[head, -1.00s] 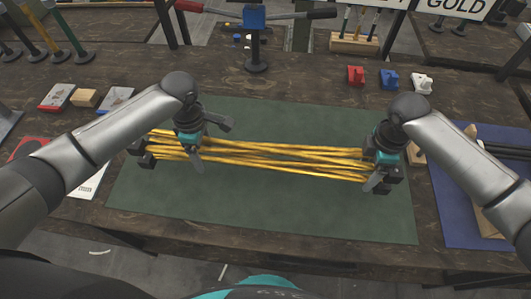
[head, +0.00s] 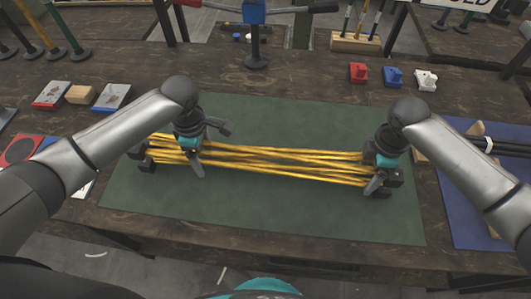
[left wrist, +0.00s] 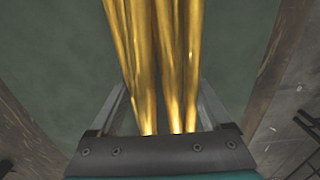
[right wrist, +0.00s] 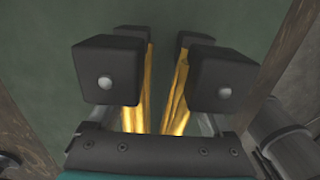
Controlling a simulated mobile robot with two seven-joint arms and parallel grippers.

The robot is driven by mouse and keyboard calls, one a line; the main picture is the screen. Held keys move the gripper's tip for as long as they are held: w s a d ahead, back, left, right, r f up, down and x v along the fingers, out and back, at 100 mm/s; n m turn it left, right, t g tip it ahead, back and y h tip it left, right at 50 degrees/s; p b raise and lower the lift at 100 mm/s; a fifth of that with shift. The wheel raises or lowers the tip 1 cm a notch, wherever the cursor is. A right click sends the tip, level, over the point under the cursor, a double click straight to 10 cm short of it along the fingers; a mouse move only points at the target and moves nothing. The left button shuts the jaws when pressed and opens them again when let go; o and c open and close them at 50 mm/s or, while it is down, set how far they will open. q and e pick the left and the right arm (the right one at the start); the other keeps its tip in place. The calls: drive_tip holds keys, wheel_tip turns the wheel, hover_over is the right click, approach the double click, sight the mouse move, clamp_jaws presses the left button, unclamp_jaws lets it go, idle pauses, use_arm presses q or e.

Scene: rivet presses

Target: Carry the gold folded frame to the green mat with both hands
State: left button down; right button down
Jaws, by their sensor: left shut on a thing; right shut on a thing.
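The gold folded frame (head: 270,160) is a long bundle of yellow-gold bars with black end blocks. It lies left to right over the green mat (head: 300,215) in the head view; I cannot tell whether it touches the mat. My left gripper (head: 194,160) is shut on the frame near its left end, and the gold bars run between its fingers in the left wrist view (left wrist: 160,70). My right gripper (head: 378,175) is shut on it near the right end. The right wrist view shows black end blocks (right wrist: 106,78) beyond the fingers, partly hiding the gold bars.
A blue mat (head: 460,215) with dark rods lies at the right. Red, blue and white small blocks (head: 393,77) stand at the back right. A blue-headed press (head: 256,35) stands at the back. Cards and a wooden block (head: 80,94) lie at the left.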

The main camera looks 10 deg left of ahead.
use_arm(q)
drive_tip(key=shift+w+f+b, duration=0.1)
drive_tip(key=shift+f+b, duration=0.5)
drive_tip(key=shift+f, duration=0.05)
use_arm(e)
drive_tip(key=shift+f, duration=0.7)
use_arm(q)
drive_tip(key=shift+c, duration=1.2)
unclamp_jaws()
drive_tip(key=shift+f, duration=0.1)
use_arm(e)
drive_tip(key=shift+c, duration=1)
unclamp_jaws()
drive_tip(key=shift+f, duration=0.1)
use_arm(q)
drive_tip(key=shift+o, duration=1.2)
use_arm(e)
drive_tip(key=shift+o, duration=1)
use_arm(q)
wheel_tip(320, 180, up, 12)
use_arm(e)
drive_tip(key=shift+r, duration=0.2)
wheel_tip(320, 180, up, 12)
drive_tip(key=shift+f, duration=0.1)
